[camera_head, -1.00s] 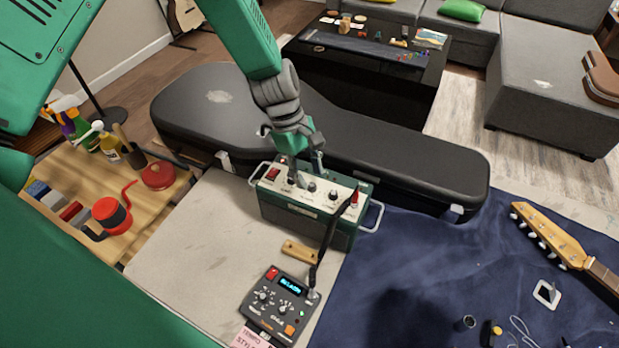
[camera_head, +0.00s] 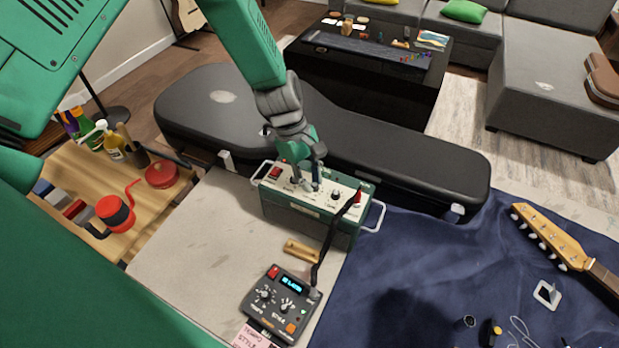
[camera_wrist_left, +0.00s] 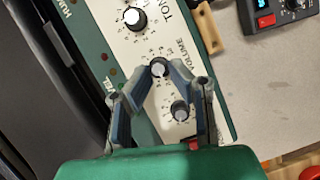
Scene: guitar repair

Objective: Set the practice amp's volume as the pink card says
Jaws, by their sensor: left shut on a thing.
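The practice amp (camera_head: 315,217) is a green box with a cream top panel, standing on the pale bench top. My left gripper (camera_head: 308,187) reaches down onto this panel from above. In the left wrist view its fingertips (camera_wrist_left: 159,73) are shut on the volume knob (camera_wrist_left: 159,66), a small dark knob with a pale cap beside the word VOLUME. A second small knob (camera_wrist_left: 180,111) sits between the fingers nearer the palm, and a larger tone knob (camera_wrist_left: 134,18) lies beyond. The pink card (camera_head: 254,338) is cut off at the bottom edge; its text is too small to read surely. My right gripper is not in view.
A dark pedal (camera_head: 282,302) with a lit display stands in front of the amp; a black cable joins them. A wooden block (camera_head: 301,251) lies between. A black guitar case (camera_head: 400,165) is close behind. A blue cloth (camera_head: 420,270) lies to the right.

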